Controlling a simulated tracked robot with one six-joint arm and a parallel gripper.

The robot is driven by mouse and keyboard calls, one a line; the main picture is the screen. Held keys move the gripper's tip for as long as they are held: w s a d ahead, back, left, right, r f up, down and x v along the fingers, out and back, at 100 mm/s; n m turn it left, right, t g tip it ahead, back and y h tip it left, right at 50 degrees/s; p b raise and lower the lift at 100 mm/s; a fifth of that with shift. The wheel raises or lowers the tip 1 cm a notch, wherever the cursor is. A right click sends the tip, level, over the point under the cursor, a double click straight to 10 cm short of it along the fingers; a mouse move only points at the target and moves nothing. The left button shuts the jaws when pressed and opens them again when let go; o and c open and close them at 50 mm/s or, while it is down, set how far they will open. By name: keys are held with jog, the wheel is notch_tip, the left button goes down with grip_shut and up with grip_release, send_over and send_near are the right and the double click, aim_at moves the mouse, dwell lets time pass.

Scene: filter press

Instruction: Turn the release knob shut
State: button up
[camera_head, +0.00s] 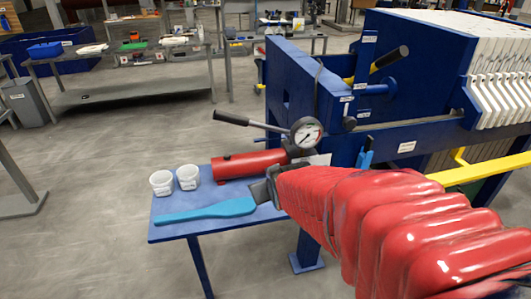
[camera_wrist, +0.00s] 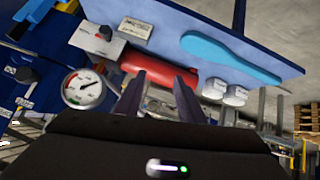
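The hydraulic pump with its red cylinder (camera_head: 240,165) lies on the small blue table, with a pressure gauge (camera_head: 306,132) and a black-gripped lever (camera_head: 235,118) above it. In the wrist view the red cylinder (camera_wrist: 150,68) and gauge (camera_wrist: 83,88) show beyond my gripper (camera_wrist: 160,78). Its two fingers are apart with nothing between them. A small dark and red knob (camera_wrist: 104,33) sits on a pale block near the cylinder's end; I cannot tell for sure that it is the release knob. In the head view my gripper (camera_head: 270,186) is just in front of the pump, and my arm hides part of it.
The blue table (camera_head: 225,222) also bears a blue spatula (camera_head: 210,211) and two white cups (camera_head: 187,177).

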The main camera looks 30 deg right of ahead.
jog(key=w+d+f+t, duration=0.1)
jog(key=d+f, duration=0.3)
jog(key=d, duration=0.1)
jog(key=d+f+t, duration=0.2)
jog(key=d+f, duration=0.2)
jog(key=d, duration=0.1)
jog(key=w+d+f+t, duration=0.1)
jog(key=d+f+t, duration=0.1)
jog(key=d+f, duration=0.2)
jog(key=shift+w+d+h, duration=0.3)
jog(key=shift+d+h, duration=0.1)
jog(key=shift+d, duration=0.4)
jog(key=s+d+f+m+t, duration=0.2)
jog(key=s+t, duration=0.1)
jog(key=s, duration=0.2)
jog(key=shift+s+d+f+h, duration=0.25)
jog(key=shift+s+f+h, duration=0.05)
jog(key=shift+f+h, duration=0.1)
jog(key=shift+w, duration=0.1)
jog(key=x, duration=1.3)
jog(key=shift+w+d+r, duration=0.1)
jog(key=shift+w+r, duration=0.05)
jog(key=shift+w, duration=0.15)
